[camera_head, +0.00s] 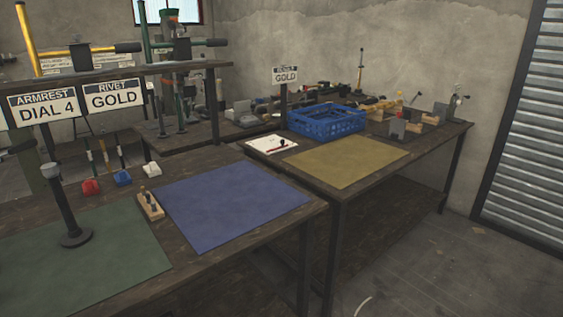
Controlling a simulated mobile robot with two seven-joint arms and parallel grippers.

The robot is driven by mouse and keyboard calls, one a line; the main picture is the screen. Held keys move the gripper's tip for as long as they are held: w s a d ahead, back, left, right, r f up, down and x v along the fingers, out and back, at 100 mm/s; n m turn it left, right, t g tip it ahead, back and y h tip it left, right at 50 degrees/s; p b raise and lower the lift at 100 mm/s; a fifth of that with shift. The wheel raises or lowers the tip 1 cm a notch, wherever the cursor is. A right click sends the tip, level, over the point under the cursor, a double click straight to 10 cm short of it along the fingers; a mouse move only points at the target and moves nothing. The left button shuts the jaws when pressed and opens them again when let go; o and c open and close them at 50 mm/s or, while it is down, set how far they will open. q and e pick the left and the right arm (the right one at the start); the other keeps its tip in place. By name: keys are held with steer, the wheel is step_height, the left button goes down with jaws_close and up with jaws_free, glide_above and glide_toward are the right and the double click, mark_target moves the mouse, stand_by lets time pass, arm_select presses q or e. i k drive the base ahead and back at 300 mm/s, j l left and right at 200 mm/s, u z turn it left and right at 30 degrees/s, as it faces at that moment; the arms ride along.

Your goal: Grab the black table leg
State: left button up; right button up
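A black post with a round flat disc at its foot (66,207) stands upright on the green mat (120,262) at the left; it looks like the black table leg.
A blue mat (232,200) and a small wooden block with pegs (150,204) lie right of the leg. Red (90,187), blue (122,178) and white (152,169) pieces sit behind it. A blue crate (326,121) and yellow mat (345,160) occupy the far table.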

mark_target(76, 236)
steer(key=u, duration=1.35)
steer(key=i+l, duration=0.2)
steer(key=i+l+u, duration=0.1)
steer(key=l, duration=0.35)
steer(key=i+l, duration=0.25)
steer(key=l+u, duration=0.05)
